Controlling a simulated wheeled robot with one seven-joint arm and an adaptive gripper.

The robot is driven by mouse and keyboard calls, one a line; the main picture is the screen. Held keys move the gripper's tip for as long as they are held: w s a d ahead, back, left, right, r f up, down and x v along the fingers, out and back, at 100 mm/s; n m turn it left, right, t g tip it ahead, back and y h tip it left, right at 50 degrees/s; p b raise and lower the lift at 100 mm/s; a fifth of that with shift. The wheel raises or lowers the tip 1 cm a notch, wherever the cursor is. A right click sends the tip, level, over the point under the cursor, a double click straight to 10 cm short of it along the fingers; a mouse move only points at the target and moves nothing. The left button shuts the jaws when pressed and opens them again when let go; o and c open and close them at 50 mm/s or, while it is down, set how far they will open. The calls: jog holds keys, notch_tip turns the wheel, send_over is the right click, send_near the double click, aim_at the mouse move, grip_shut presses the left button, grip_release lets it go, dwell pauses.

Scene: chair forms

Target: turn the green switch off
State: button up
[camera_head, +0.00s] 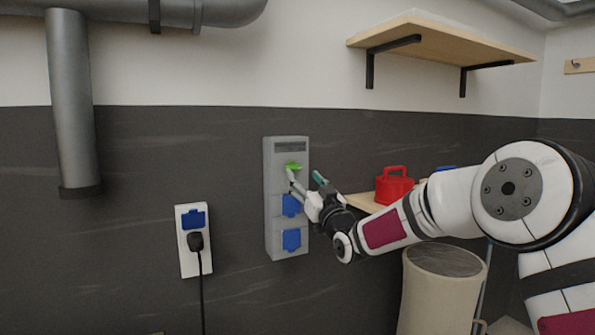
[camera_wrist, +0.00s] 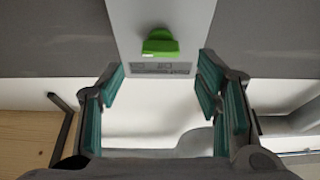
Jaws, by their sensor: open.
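The green switch (camera_head: 293,166) is a small knob on the upper part of a grey wall box (camera_head: 272,215). In the wrist view the green switch (camera_wrist: 160,48) sits near the top centre, sticking out from the box's light face (camera_wrist: 195,20). My gripper (camera_head: 304,177) is in front of the box, just below and right of the switch. In the wrist view my gripper (camera_wrist: 161,75) is open, with teal-padded fingers apart to either side of the switch and nothing between them. I cannot tell whether a finger touches the box.
The box has two blue socket covers (camera_head: 291,239) below the switch. A white socket (camera_head: 188,262) with a black plug and cable (camera_head: 201,290) is to the left. A red container (camera_head: 394,186) stands on a low shelf at right. A wooden shelf (camera_head: 440,42) is above.

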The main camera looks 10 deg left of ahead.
aim_at(295, 167)
jog(key=shift+x, duration=2.45)
jog(key=c, duration=1.2)
